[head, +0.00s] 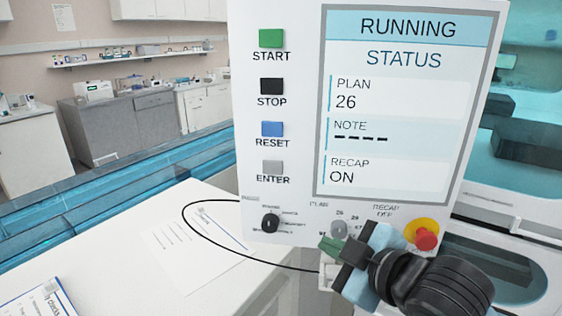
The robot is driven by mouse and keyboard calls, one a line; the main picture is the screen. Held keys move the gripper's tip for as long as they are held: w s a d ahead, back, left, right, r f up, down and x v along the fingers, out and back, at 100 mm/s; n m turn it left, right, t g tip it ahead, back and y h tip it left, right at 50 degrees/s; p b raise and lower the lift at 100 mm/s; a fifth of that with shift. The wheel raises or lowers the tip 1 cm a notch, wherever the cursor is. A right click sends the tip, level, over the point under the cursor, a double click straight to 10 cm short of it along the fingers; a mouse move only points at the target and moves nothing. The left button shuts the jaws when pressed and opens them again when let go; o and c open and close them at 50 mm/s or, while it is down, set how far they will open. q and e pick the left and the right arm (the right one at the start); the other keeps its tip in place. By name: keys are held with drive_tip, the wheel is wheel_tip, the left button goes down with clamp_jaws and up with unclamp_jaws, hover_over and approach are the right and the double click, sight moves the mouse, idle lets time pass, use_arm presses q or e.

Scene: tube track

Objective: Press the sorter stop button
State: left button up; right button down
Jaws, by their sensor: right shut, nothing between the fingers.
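The black STOP button (272,86) is on the upper left of the white control panel (300,190). It sits between the green START button (271,38) and the blue RESET button (272,129). The panel's screen (400,105) reads RUNNING, PLAN 26, RECAP ON. My right gripper (332,248) is shut and empty in front of the panel's lower part, well below and to the right of the STOP button. It partly covers the lower knobs. My left gripper is not in view.
A grey ENTER button (272,167) sits under RESET. A dark knob (270,222) is at the lower left, and a red button on a yellow base (426,238) is close to my right gripper. A black cable (200,238) loops over the white table (140,285).

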drive_tip(key=s+a+r+n+t+y, duration=0.1)
drive_tip(key=s+r+n, duration=0.2)
drive_tip(key=r, duration=0.9)
drive_tip(key=s+a+r+n+t+y, duration=0.1)
drive_tip(key=s+a+r+n+y, duration=0.1)
drive_tip(key=r+n, duration=0.6)
wheel_tip(320, 180, up, 4)
drive_tip(key=shift+s+a+r+t, duration=0.1)
drive_tip(key=shift+s+a+t, duration=0.25)
drive_tip(key=shift+s, duration=0.35)
approach(265, 87)
drive_tip(key=x, duration=0.5)
drive_tip(key=shift+s+a, duration=0.3)
drive_tip(key=shift+a, duration=0.05)
drive_tip(key=shift+w+d, duration=0.15)
drive_tip(key=shift+w, duration=0.55)
